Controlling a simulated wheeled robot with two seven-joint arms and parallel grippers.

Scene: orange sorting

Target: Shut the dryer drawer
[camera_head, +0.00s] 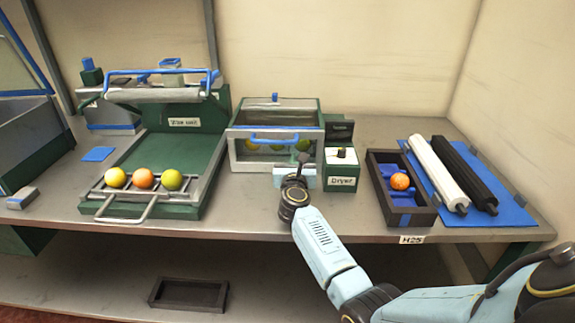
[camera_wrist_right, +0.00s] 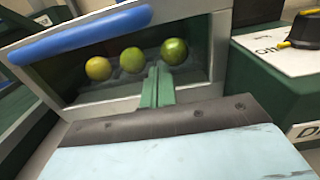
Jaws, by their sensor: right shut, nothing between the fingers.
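The dryer (camera_head: 311,104) is a green and grey box at the middle of the bench. Its drawer front (camera_head: 240,147) has a grey frame, a blue handle (camera_head: 287,135) and a window with several yellow and green fruits behind it. My right gripper (camera_head: 303,160) is at the lower right of the drawer front, shut and empty. In the right wrist view its green fingers (camera_wrist_right: 158,88) point at the window, below the fruits (camera_wrist_right: 132,60); contact cannot be told. My left gripper is not in view.
A green control box labelled Dryer (camera_head: 341,182) stands close on the right. Further right is a dark tray (camera_head: 411,219) with one orange. A green unit (camera_head: 185,160) with three fruits on a rack (camera_head: 122,196) stands left. A dark tray (camera_head: 188,294) lies below.

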